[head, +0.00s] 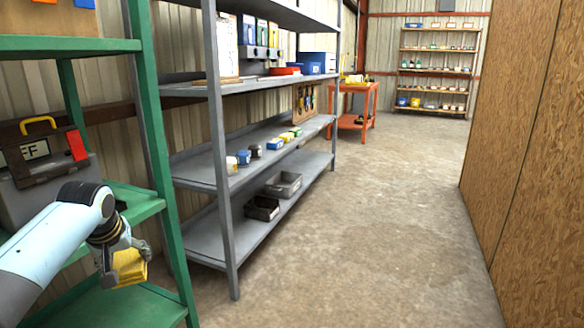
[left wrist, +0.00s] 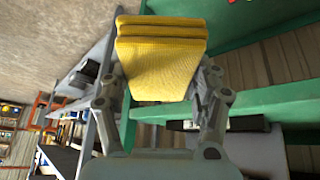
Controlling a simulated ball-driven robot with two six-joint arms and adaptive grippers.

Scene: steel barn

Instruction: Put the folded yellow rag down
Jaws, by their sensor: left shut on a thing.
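The folded yellow rag (head: 130,266) is in my left gripper (head: 122,262), at the lower left of the head view. In the left wrist view the rag (left wrist: 160,60) shows as a thick folded block between the two fingers of the left gripper (left wrist: 160,92), which are shut on it. The rag is beside the green shelf unit (head: 152,130), near its lower boards. I cannot tell whether the rag touches a board. My right gripper is in neither view.
A grey shelf rack (head: 212,150) with jars and trays stands beyond. An orange table (head: 355,88) is farther back. A wooden panel wall (head: 530,150) lines the right. The concrete floor between is clear.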

